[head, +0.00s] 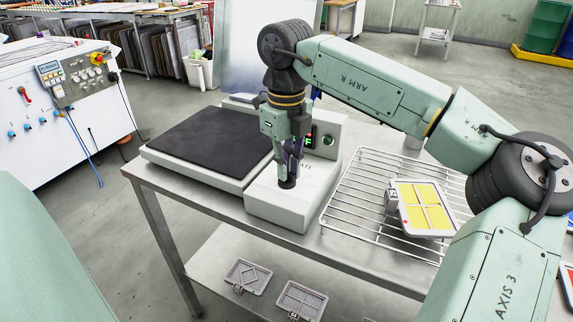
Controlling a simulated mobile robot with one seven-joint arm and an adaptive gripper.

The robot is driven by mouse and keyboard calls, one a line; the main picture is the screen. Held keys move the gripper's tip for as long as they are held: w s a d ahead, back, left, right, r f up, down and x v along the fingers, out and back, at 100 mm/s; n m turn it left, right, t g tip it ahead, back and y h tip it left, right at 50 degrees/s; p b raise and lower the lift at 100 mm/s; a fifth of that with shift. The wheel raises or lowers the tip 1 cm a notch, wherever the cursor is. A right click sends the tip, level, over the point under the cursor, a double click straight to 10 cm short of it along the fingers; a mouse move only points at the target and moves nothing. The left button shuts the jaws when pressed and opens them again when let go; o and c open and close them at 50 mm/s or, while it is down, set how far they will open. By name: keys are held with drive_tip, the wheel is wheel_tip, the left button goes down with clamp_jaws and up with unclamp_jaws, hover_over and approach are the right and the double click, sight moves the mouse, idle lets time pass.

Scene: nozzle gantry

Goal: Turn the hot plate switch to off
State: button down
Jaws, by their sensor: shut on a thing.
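The hot plate has a flat black top (198,145) and a pale control housing (300,205) on its right, standing on a metal table. My gripper (288,172) points down over the housing, shut on the dark round switch (287,183). The fingers hide much of the switch, and I cannot tell which way it is turned. Lit red and green marks show on a small display (309,139) behind the gripper.
A wire rack (350,195) on the right of the table carries a frame with yellow panels (424,206). Two grey frames lie on the lower shelf (220,270). A white cabinet with controls (75,110) stands at left. My arm spans the upper right.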

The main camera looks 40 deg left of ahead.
drive_tip(key=shift+r, duration=0.1)
drive_tip(key=c, duration=1.7)
unclamp_jaws()
wheel_tip(320, 180, up, 12)
